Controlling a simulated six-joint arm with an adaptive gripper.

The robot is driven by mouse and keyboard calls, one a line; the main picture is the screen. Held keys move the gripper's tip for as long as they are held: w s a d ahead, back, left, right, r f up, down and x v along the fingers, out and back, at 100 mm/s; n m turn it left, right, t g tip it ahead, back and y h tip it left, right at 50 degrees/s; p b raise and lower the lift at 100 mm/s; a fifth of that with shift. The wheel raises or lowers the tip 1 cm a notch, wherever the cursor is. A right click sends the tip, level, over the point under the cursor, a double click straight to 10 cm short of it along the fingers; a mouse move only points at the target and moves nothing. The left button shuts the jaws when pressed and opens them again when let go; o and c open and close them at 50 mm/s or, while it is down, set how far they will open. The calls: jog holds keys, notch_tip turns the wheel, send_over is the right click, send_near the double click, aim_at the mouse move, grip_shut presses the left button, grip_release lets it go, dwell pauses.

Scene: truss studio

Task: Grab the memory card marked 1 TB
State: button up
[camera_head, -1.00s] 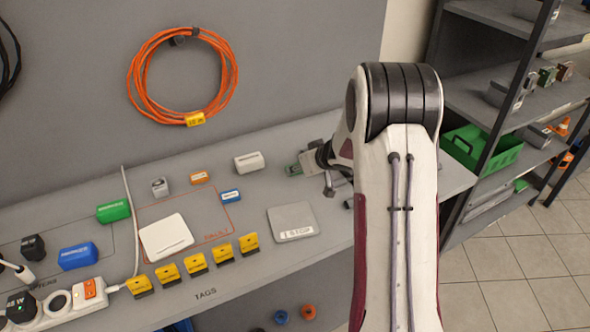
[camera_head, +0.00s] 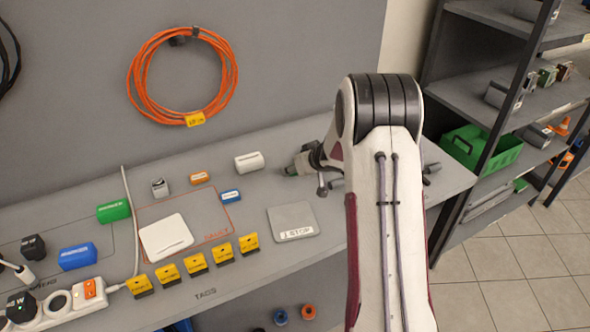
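I cannot read "1 TB" on any piece, so I cannot tell which is that memory card. Small labelled pieces lie on the grey bench: a blue one (camera_head: 231,196), an orange one (camera_head: 200,178), a white one (camera_head: 249,162), a grey one (camera_head: 159,187), a green one (camera_head: 113,211) and a larger blue one (camera_head: 78,256). My gripper (camera_head: 308,168) is low over the bench's back right, right of the white piece, partly hidden by my arm. A small dark green piece (camera_head: 291,170) shows at its left edge. Whether the fingers touch it is unclear.
A white square plate (camera_head: 166,237) and a grey labelled plate (camera_head: 292,222) lie on the bench. Several yellow tags (camera_head: 196,263) line the front edge. A power strip (camera_head: 62,304) with a white cable is at left. A shelf with a green crate (camera_head: 483,148) stands right.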

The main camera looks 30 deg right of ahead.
jog(key=c, duration=0.7)
jog(key=shift+c, duration=0.2)
jog(key=shift+r, duration=0.2)
notch_tip(320, 180, up, 10)
jog(key=shift+f, duration=0.2)
dwell(0.4)
dwell(0.6)
